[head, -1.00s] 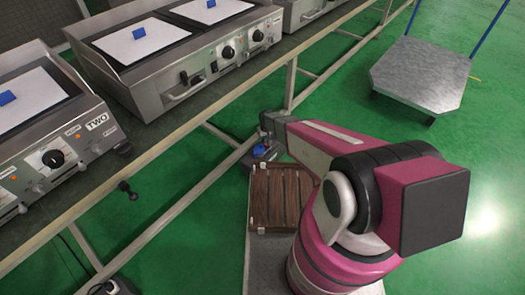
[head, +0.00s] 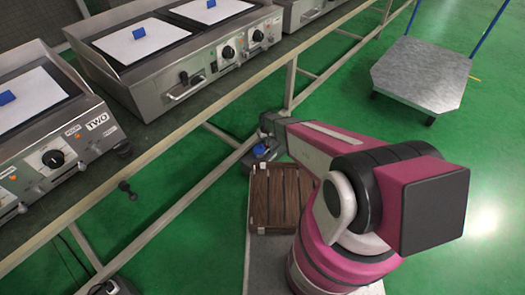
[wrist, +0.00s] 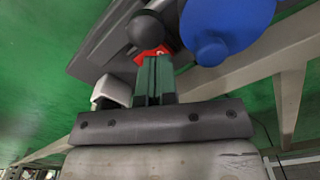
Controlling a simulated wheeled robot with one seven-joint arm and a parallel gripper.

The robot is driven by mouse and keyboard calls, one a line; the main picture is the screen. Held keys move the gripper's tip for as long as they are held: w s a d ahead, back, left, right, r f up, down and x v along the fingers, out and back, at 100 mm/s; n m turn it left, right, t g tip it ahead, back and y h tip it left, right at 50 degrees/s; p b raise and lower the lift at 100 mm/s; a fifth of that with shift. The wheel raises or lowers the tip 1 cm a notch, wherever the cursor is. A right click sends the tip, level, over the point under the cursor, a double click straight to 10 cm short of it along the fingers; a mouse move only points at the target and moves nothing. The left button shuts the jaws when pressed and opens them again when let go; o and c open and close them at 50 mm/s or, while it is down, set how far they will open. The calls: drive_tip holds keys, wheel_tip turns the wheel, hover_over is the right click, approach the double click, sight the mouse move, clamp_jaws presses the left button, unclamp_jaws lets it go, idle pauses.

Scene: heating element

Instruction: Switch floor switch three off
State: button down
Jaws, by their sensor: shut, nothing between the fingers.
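A grey floor switch (head: 262,154) with a blue part sits on the green floor under the bench, by the end of my arm. In the wrist view its dark grey body (wrist: 112,45) fills the top middle, with a black ball knob (wrist: 146,29), a red part (wrist: 153,52) and a large blue plug (wrist: 222,25) at right. My gripper (wrist: 155,72) is shut and empty. Its fingertips overlap the red part just below the knob; I cannot tell whether they touch. No switch number is readable, and my arm hides part of the switch in the head view.
Steel griddles (head: 180,50) stand on the long bench (head: 150,165), whose legs and rails are close to my arm. A brown slatted crate (head: 283,200) lies below my arm. Another grey box (head: 112,287) is at bottom left. A cart (head: 420,75) stands at upper right.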

drive_tip(key=shift+f, duration=0.85)
idle(0.5)
drive_tip(key=shift+r, duration=3.5)
drive_tip(key=shift+s+d+r, duration=0.1)
drive_tip(key=shift+d+r, duration=0.05)
drive_tip(key=shift+r, duration=0.15)
drive_tip(key=s+d+r+m, duration=0.1)
drive_tip(key=s+d+r, duration=0.5)
drive_tip(key=r, duration=0.4)
drive_tip(key=s+d+r+m, duration=0.2)
drive_tip(key=s+d+r, duration=0.4)
drive_tip(key=r, duration=0.5)
drive_tip(key=s+d+r+m, duration=0.1)
drive_tip(key=s+d+r, duration=0.5)
drive_tip(key=r, duration=0.5)
drive_tip(key=shift+s+d+r, duration=0.2)
drive_tip(key=shift+d, duration=0.2)
